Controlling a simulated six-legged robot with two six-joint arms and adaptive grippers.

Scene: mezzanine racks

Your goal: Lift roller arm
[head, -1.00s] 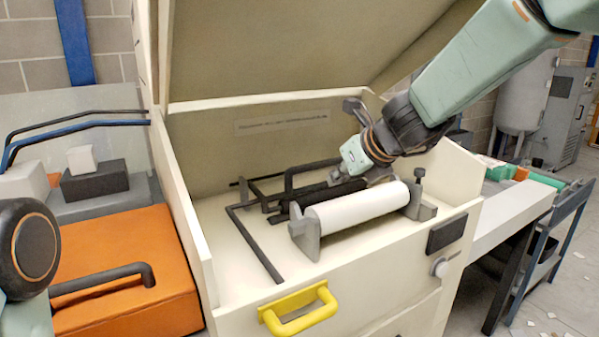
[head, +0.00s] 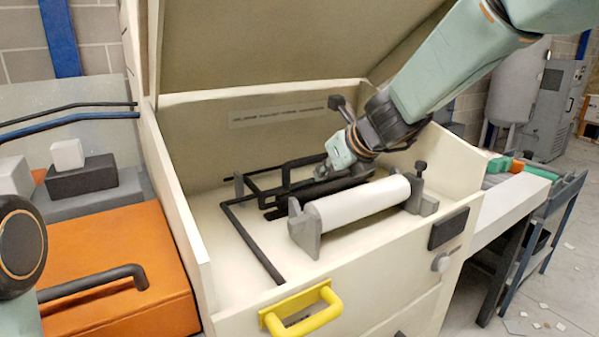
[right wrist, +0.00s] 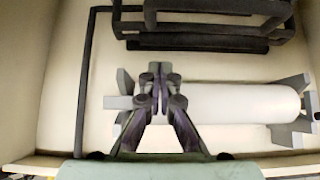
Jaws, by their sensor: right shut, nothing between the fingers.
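A black bar frame (head: 252,239) lies in the open cream box, with a raised loop handle and a dark rod along its back part. In front of it, a white roller (head: 360,202) rests between grey end brackets; it also shows in the right wrist view (right wrist: 225,103). My right gripper (head: 325,172) is over the back of the box, close to the dark rod and behind the roller. In the right wrist view its fingers (right wrist: 160,88) are together and empty, in front of the roller's left end in the picture. Contact cannot be told. My left gripper is out of view.
The box has a yellow front handle (head: 302,308) and raised side walls. An orange case (head: 125,260) is at left, a white bench (head: 510,203) at right.

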